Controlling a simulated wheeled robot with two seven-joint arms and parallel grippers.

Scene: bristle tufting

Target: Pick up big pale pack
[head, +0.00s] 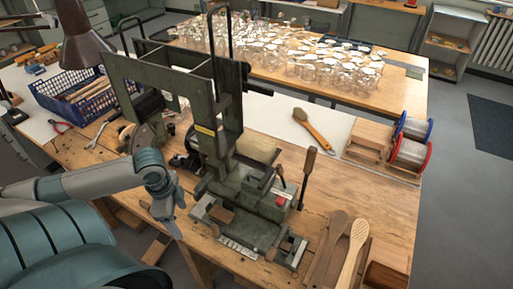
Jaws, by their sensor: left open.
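A pale cream pack-like bundle (257,148) lies at the machine, behind its green-grey bed and to the right of its upright frame. The machine partly hides it, and I cannot tell surely that it is the big pale pack. My left gripper (175,228) points down at the front edge of the workbench, left of the machine. It is open, with nothing seen between its fingers, and well apart from the pale bundle. My right gripper is not in view.
The tall green-grey machine (220,105) stands between my left gripper and the bundle. A blue crate (75,108), pliers (60,127) and a wrench (97,133) lie left. Wooden brush handles (353,252) lie front right. A brush (312,130) and wire spools (410,150) are behind.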

